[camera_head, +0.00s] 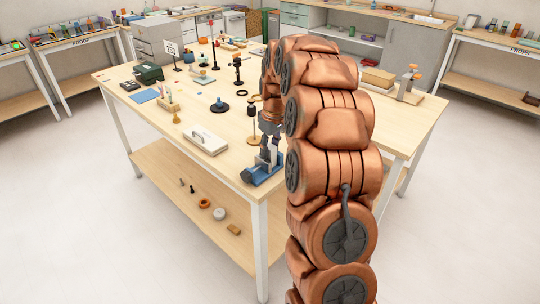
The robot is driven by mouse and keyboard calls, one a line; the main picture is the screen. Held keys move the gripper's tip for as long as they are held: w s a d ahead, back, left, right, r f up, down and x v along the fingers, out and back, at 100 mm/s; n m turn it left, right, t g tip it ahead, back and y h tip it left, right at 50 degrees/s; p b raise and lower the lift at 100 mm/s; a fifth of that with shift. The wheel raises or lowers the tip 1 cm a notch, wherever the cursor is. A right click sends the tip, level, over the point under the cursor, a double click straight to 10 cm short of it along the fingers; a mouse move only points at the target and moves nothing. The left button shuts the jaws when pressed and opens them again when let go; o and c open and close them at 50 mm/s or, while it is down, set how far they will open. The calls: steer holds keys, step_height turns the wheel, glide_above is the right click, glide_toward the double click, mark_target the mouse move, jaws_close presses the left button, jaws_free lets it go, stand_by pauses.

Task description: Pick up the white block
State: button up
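My copper arm hides the table's right middle. A dark green box (149,73) is at the back left. Small items lie on the lower shelf (165,165).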

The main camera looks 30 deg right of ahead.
jaws_close()
stand_by(0.3)
